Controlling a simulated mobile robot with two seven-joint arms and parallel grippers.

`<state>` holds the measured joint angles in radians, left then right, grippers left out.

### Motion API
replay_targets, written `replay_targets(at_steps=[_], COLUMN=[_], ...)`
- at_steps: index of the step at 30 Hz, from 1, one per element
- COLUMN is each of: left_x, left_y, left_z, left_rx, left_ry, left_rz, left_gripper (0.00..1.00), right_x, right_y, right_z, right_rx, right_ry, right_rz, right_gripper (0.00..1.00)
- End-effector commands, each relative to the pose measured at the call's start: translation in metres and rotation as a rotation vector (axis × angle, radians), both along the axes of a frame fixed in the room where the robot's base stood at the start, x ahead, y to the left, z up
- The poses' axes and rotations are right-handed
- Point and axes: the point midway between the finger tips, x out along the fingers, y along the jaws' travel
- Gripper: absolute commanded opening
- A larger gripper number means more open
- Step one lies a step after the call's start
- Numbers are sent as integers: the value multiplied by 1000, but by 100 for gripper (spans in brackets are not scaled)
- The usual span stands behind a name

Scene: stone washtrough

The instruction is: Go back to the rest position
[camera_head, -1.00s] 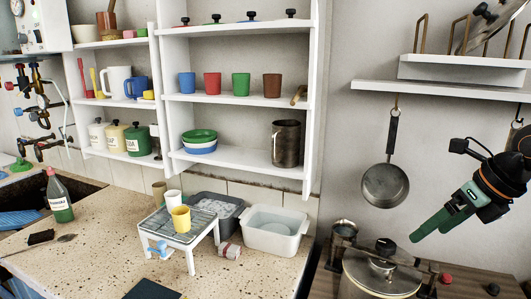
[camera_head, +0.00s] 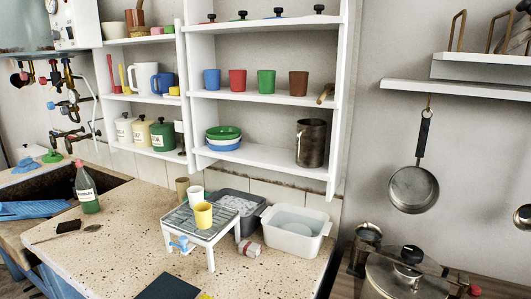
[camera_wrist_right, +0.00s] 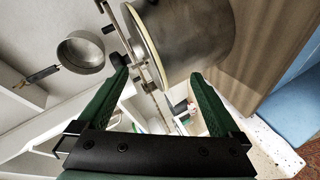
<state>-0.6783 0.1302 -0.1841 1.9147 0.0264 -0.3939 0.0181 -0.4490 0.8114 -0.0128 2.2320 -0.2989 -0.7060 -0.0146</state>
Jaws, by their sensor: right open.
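My right gripper (camera_wrist_right: 160,76) shows only in the right wrist view. Its two green fingers are spread wide apart with nothing held between them. Beyond the fingertips are a large metal pot (camera_wrist_right: 185,40) and a hanging pan (camera_wrist_right: 80,52). I cannot tell the exact gap between fingers and pot. In the head view neither of my grippers is in the picture.
The speckled counter (camera_head: 110,240) carries a small white rack (camera_head: 208,237) with cups, a white tub (camera_head: 296,230) and a green bottle (camera_head: 87,187). White shelves (camera_head: 265,97) hang above. At right are a pan (camera_head: 413,188) on the wall and a lidded pot (camera_head: 405,280).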

Motion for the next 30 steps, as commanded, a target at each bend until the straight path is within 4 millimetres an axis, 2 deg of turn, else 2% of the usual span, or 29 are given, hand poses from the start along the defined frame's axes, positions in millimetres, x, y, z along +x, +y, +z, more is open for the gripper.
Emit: replay_targets(at_steps=[1, 3, 6, 9, 15, 21, 22, 30], left_x=[0, 0, 0, -1, -1, -1, -1, -1], left_y=[0, 0, 0, 0, 0, 0, 0, 0], left_z=[0, 0, 0, 0, -1, -1, -1, -6], left_rx=[0, 0, 0, 1, 1, 1, 1, 1], left_ry=[1, 1, 1, 2, 2, 2, 2, 3], left_rz=[0, 0, 0, -1, -1, -1, -1, -1], left_gripper=[50, 50, 50, 50, 50, 50, 50, 50], right_x=[-18, -43, -79, -109, -155, -193, -196, -171], right_y=[7, 18, 40, 62, 104, 146, 149, 157], right_z=[-21, -48, -78, -97, -115, -119, -121, -159], right_rx=[101, 220, 365, 474, 634, 761, 772, 812], right_ry=[67, 168, 312, 433, 630, 803, 818, 718], right_rz=[-84, -190, -312, -396, -495, -553, -557, -479], right_gripper=[100, 100, 100, 100, 100, 100, 100, 100])
